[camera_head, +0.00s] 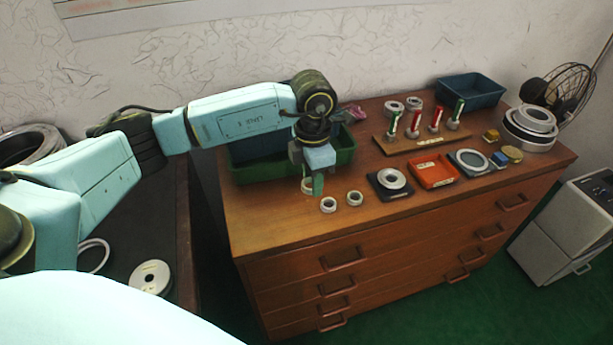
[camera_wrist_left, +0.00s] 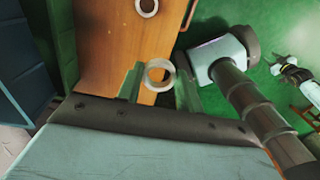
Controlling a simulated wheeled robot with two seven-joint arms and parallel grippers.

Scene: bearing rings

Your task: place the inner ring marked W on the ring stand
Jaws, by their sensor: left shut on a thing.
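My left gripper (camera_head: 312,186) is over the left part of the wooden cabinet top, pointing down, shut on a pale metal ring (camera_head: 306,187). In the left wrist view the ring (camera_wrist_left: 160,75) sits between the two green fingers, its open centre showing. No letter on it can be read. Two similar small rings, one on the left (camera_head: 328,205) and one on the right (camera_head: 354,198), lie on the wood beside the gripper. The ring stand (camera_head: 398,149), a wooden board with several red and green posts, is farther right; pale rings sit around post bases.
A green bin (camera_head: 262,172) stands behind the gripper. A black plate with a ring (camera_head: 391,181), an orange tray (camera_head: 434,172) and a grey disc fixture (camera_head: 468,161) lie in front of the stand. Stacked large rings (camera_head: 530,126) and a blue bin (camera_head: 470,92) are at the right.

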